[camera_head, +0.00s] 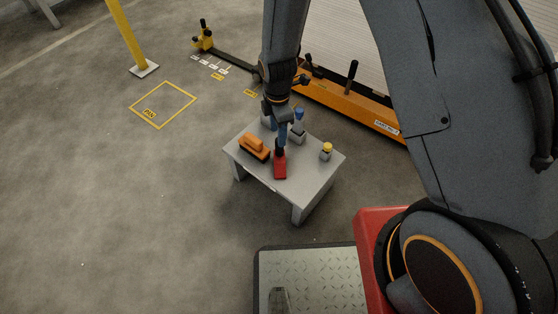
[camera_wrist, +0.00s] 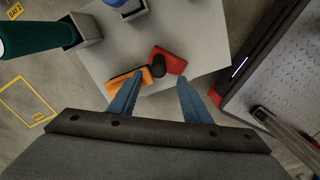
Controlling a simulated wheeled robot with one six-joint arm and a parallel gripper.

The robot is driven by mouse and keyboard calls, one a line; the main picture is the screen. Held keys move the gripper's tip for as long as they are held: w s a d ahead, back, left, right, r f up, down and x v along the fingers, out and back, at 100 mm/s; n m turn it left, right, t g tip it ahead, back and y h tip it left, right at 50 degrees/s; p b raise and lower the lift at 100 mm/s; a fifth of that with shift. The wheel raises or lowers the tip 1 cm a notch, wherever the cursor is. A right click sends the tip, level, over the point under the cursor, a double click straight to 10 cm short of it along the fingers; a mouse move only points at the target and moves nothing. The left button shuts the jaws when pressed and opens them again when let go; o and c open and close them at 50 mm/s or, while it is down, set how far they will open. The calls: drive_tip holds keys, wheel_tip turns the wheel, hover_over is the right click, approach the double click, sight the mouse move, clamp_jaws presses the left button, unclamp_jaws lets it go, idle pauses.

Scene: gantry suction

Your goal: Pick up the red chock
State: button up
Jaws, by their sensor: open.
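The red chock (camera_head: 280,167) lies on a small grey table (camera_head: 300,188), near its front edge. In the wrist view the red chock (camera_wrist: 170,61) shows a black knob (camera_wrist: 158,68) on its side or top. My gripper (camera_head: 281,138) points down just above the chock, with blue fingers. In the wrist view the fingers of my gripper (camera_wrist: 161,80) are apart, and the black knob appears between and just beyond their tips. They hold nothing. Whether a finger touches the chock cannot be told.
An orange block (camera_head: 255,147) lies close left of the chock, near the left finger in the wrist view. A blue-topped item (camera_head: 299,116) and a yellow-topped item (camera_head: 326,150) stand in grey holders. A green cylinder (camera_wrist: 35,38) also shows. The table's right front is clear.

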drive_tip(key=b, duration=0.2)
hover_over(280, 157)
drive_tip(key=w, duration=0.1)
drive_tip(key=f, duration=0.7)
drive_tip(key=shift+w+a+f, duration=0.1)
drive_tip(key=shift+w+a, duration=0.1)
drive_tip(key=shift+a, duration=0.05)
clamp_jaws()
